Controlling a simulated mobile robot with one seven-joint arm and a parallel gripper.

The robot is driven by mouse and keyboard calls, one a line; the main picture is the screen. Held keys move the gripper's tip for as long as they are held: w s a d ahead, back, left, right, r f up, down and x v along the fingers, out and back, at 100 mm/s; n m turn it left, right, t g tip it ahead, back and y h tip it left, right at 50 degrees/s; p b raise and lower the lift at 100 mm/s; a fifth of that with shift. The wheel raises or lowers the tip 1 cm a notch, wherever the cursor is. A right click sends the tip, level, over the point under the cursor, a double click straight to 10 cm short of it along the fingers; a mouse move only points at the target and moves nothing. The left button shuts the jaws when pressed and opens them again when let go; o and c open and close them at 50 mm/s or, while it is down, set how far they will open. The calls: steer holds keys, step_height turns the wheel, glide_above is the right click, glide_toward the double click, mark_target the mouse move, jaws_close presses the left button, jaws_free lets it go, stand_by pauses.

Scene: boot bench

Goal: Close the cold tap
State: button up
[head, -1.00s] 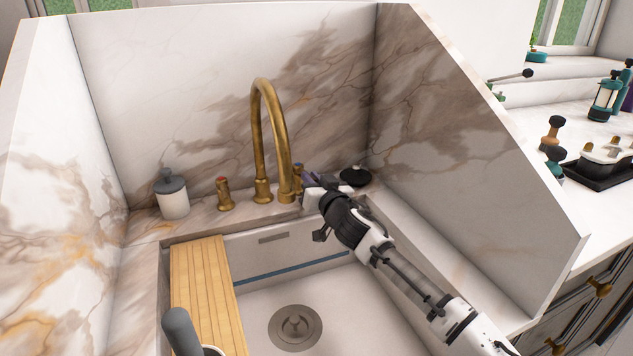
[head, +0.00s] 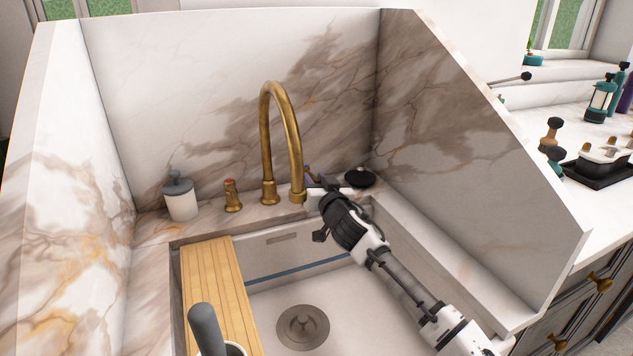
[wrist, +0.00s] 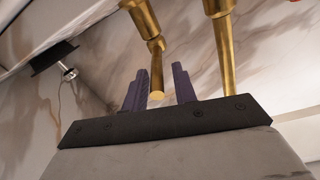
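The brass cold tap (wrist: 155,45) shows in the wrist view, which appears upside down. Its short lever points toward me and lies between the two purple fingers of my gripper (wrist: 158,88). The fingers are apart, with a gap at each side of the lever; whether either touches it is unclear. In the head view my gripper (head: 312,190) is at the back edge of the sink, just right of the curved brass spout (head: 268,130). There the spout and gripper hide most of the cold tap. The spout's lower tube also shows in the wrist view (wrist: 226,60).
A red-marked hot tap (head: 232,196) and a white dispenser (head: 181,202) stand left of the spout. A black round item (head: 359,177) is right of my gripper. Marble walls enclose the back and sides. A wooden board (head: 215,285) spans the sink's (head: 345,325) left part.

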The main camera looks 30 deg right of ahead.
steer(key=shift+o, duration=0.4)
steer(key=shift+f, duration=0.1)
steer(key=shift+s, duration=0.1)
steer(key=shift+s, duration=0.25)
steer(key=s+a+b, duration=0.1)
steer(key=s+a, duration=0.1)
steer(key=s, duration=1.1)
steer(key=shift+b, duration=0.35)
